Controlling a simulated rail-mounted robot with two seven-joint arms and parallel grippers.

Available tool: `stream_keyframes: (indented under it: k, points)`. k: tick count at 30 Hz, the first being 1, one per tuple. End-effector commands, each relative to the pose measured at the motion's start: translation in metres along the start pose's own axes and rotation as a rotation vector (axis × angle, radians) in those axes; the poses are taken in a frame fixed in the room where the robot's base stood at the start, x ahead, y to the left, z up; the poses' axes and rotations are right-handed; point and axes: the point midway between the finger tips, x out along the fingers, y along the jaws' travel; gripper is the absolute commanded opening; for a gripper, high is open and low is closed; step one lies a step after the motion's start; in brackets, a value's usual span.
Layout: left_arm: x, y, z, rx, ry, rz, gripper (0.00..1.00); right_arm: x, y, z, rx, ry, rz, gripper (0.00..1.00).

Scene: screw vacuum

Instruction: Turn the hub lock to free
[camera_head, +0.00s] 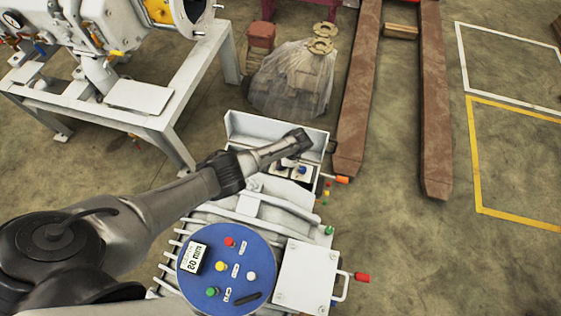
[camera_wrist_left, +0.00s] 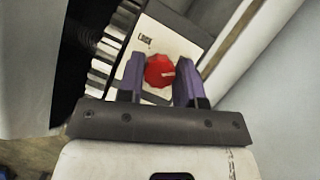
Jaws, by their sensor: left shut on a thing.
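The hub lock is a red round knob (camera_wrist_left: 160,71) on a cream plate (camera_wrist_left: 168,38) marked "LOCK" in the left wrist view. A pale pointer line on the knob points to the right. My left gripper (camera_wrist_left: 159,82) has its two purple fingers on either side of the knob and is shut on it. In the head view my left gripper (camera_head: 288,163) reaches into the open white box (camera_head: 232,125) on the machine, and the arm's end hides the knob there. My right gripper does not show.
A blue round panel (camera_head: 228,268) with coloured buttons and a white cover plate (camera_head: 306,276) lie nearer. An orange-tipped handle (camera_head: 341,179) sticks out right of the box. A wrapped load (camera_head: 292,80) and rusty beams (camera_head: 433,100) stand behind.

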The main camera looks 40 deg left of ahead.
Motion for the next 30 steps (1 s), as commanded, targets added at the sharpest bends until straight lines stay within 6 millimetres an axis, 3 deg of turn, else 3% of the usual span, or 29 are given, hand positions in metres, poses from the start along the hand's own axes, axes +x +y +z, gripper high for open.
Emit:
stream_keyframes:
  k: [9,10,18,26,30]
  points:
    - [-0.002,0.000,-0.001,0.004,0.003,-0.001,0.09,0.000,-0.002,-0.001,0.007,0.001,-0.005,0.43]
    - [-0.002,0.000,-0.001,0.004,0.003,-0.001,0.34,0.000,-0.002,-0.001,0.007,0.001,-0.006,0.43]
    - [-0.001,0.000,-0.001,0.002,0.001,0.000,0.58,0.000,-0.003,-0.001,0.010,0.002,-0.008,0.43]
    - [-0.003,0.000,0.000,0.002,0.001,0.000,0.58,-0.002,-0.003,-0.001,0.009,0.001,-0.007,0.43]
    - [-0.018,0.000,0.001,0.002,0.002,0.000,0.58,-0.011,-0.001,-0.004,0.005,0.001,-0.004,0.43]
